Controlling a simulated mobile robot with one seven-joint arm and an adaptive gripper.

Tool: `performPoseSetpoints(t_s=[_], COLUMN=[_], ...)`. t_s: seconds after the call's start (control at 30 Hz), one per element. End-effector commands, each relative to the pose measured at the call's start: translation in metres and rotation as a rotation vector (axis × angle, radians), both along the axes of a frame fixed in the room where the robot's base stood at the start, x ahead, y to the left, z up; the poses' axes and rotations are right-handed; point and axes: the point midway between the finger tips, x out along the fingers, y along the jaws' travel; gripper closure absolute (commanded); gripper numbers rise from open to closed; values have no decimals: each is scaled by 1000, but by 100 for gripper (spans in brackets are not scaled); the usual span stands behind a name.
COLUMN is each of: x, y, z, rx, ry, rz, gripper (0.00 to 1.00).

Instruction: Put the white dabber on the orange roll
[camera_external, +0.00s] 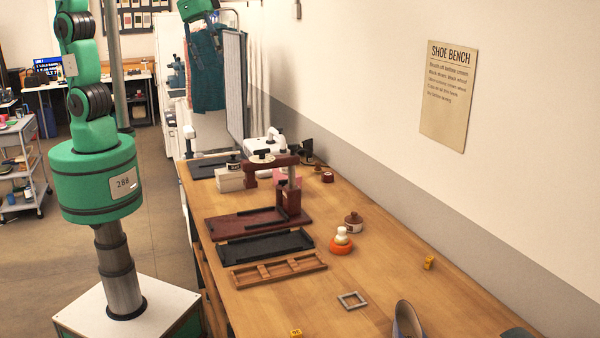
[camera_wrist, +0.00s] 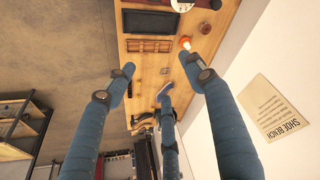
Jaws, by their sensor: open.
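The white dabber (camera_external: 342,234) stands upright on the bench and appears to rest on top of the orange roll (camera_external: 340,248). In the wrist view the white dabber (camera_wrist: 187,46) shows small against the orange roll (camera_wrist: 184,40), near the right finger. My gripper (camera_wrist: 157,72) has blue fingers spread wide with nothing between them. It is high above the bench and well apart from both things.
On the wooden bench (camera_external: 400,290), a lidded brown jar (camera_external: 353,222) stands just behind the dabber. A wooden compartment tray (camera_external: 279,269) and a black tray (camera_external: 265,246) lie to the left. A grey square frame (camera_external: 352,300), yellow blocks and a shoe (camera_external: 406,320) are nearer the front.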

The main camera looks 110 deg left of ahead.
Motion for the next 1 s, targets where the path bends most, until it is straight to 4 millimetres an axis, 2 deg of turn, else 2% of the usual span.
performPoseSetpoints(t_s=[0.03,0.1,0.43,0.8,1.0], x=[-16,-35,-123,-215,-250], y=[-2,-3,-10,-15,-17], z=[4,8,13,-6,-20], rx=[1,2,10,19,22], ry=[-9,-19,-67,-117,-138], rz=[-4,-9,-29,-51,-62], gripper=[46,46,46,46,46])
